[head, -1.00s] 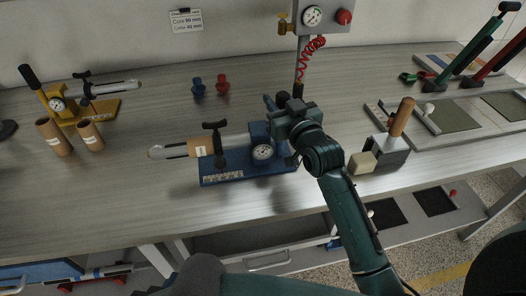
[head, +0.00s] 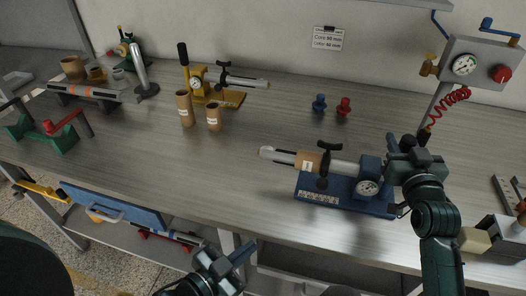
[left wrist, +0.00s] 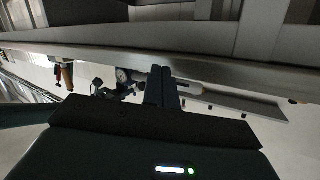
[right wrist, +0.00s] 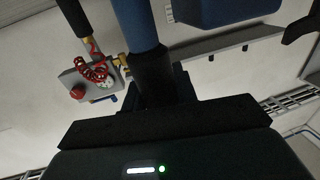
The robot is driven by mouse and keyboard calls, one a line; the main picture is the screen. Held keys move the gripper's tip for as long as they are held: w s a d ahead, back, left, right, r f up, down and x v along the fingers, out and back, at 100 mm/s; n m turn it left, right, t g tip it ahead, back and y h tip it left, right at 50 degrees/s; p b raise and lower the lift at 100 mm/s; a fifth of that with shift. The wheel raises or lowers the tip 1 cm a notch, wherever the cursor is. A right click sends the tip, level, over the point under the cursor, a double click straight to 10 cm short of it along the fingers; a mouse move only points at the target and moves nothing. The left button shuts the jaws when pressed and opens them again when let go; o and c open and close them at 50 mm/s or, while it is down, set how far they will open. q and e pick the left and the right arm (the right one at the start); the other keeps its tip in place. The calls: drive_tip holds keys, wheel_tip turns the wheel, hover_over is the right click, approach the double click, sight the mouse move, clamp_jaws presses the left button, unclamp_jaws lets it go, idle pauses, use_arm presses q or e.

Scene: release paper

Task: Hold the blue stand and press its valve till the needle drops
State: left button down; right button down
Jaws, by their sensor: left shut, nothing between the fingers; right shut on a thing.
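The blue stand (head: 345,196) sits on the bench right of centre in the head view, with a round gauge (head: 368,188), a black T-shaped knob (head: 328,147) and a clear tube with a brown sleeve (head: 310,162). The needle is too small to read. I cannot pick out the valve for sure. My right gripper (head: 407,152) is at the stand's right end. In the right wrist view it is shut on the black grip of a blue bar (right wrist: 150,68), seemingly the stand's handle. My left gripper (head: 228,262) is shut and empty, low in front of the bench, apart from the stand.
A grey panel with a gauge (head: 481,60) and a red coiled hose (head: 448,104) hangs behind my right gripper. A yellow stand (head: 212,97), brown tubes (head: 185,108) and blue and red plugs (head: 343,107) stand further back.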

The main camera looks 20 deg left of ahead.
use_arm(q)
drive_tip(key=w+a+r+m+t+h, duration=0.1)
drive_tip(key=w+a+r+m+h, duration=0.3)
drive_tip(key=r, duration=0.3)
drive_tip(key=w+a+r+m+h, duration=0.3)
drive_tip(key=r+m+h, duration=0.15)
drive_tip(key=r, duration=0.25)
drive_tip(key=w+a+f+m+y, duration=0.1)
drive_tip(key=w+a+m, duration=0.2)
drive_tip(key=m, duration=0.3)
drive_tip(key=w+a+f+m+g+y, duration=0.1)
drive_tip(key=w+a+f+m, duration=0.1)
drive_tip(key=w+m, duration=0.4)
drive_tip(key=w+a+f+m+g+y, duration=0.1)
drive_tip(key=w+a+m, duration=0.3)
drive_tip(key=m, duration=0.3)
drive_tip(key=shift+w+a+f+y, duration=0.25)
drive_tip(key=shift+a+f, duration=0.05)
drive_tip(key=shift+f, duration=0.05)
drive_tip(key=shift+d, duration=4.45)
drive_tip(key=shift+d, duration=0.1)
